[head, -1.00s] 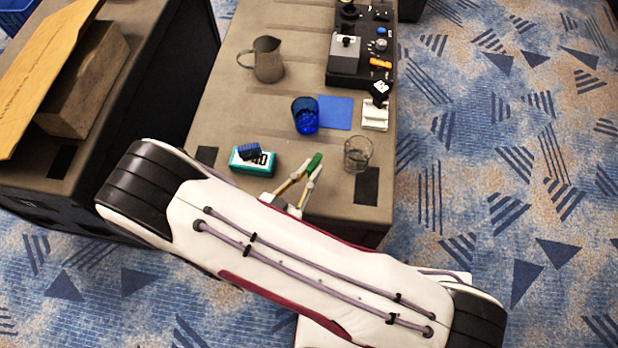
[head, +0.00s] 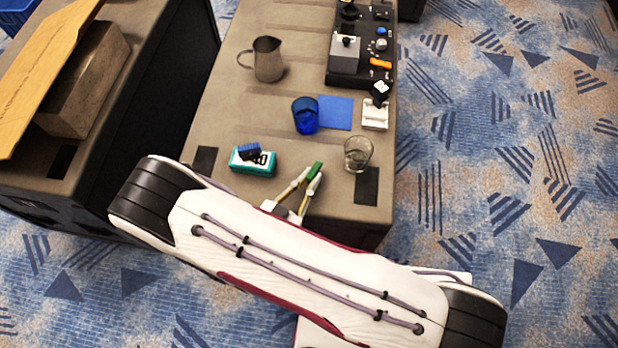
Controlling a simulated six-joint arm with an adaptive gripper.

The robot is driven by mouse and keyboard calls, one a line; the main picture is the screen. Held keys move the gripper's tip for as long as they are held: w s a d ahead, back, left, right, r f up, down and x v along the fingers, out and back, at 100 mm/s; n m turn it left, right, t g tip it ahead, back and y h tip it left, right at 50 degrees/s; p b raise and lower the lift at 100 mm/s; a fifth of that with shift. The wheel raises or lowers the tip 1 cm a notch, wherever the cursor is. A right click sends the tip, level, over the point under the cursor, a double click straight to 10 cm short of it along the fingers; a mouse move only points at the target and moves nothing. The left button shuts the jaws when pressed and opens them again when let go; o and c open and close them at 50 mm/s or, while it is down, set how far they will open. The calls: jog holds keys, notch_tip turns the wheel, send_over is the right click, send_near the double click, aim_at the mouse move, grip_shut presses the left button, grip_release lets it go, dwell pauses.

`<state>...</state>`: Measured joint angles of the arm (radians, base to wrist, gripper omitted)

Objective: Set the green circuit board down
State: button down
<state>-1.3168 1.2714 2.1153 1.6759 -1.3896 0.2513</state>
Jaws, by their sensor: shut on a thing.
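The green circuit board (head: 316,169) is a small green piece seen nearly edge-on in the head view. My gripper (head: 312,174) is shut on it near the front of the grey table (head: 225,110). The board sits between the two fingertips, left of the clear glass. From this angle I cannot tell whether it touches the tabletop or hangs above it. My arm hides the table's front left edge.
A clear glass (head: 358,153) stands close right of the board. A teal box (head: 253,161) with a dark blue item on it lies to the left. Behind are a blue glass (head: 305,116), a blue square (head: 336,112), a metal pitcher (head: 266,60) and a black control panel (head: 362,45).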

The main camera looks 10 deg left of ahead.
jog(key=shift+f, duration=0.15)
jog(key=c, duration=2.1)
grip_release()
jog(key=shift+s+a+r, duration=0.1)
jog(key=shift+r, duration=0.1)
jog(key=v, duration=1.1)
jog(key=shift+s, duration=0.35)
jog(key=shift+a, duration=0.1)
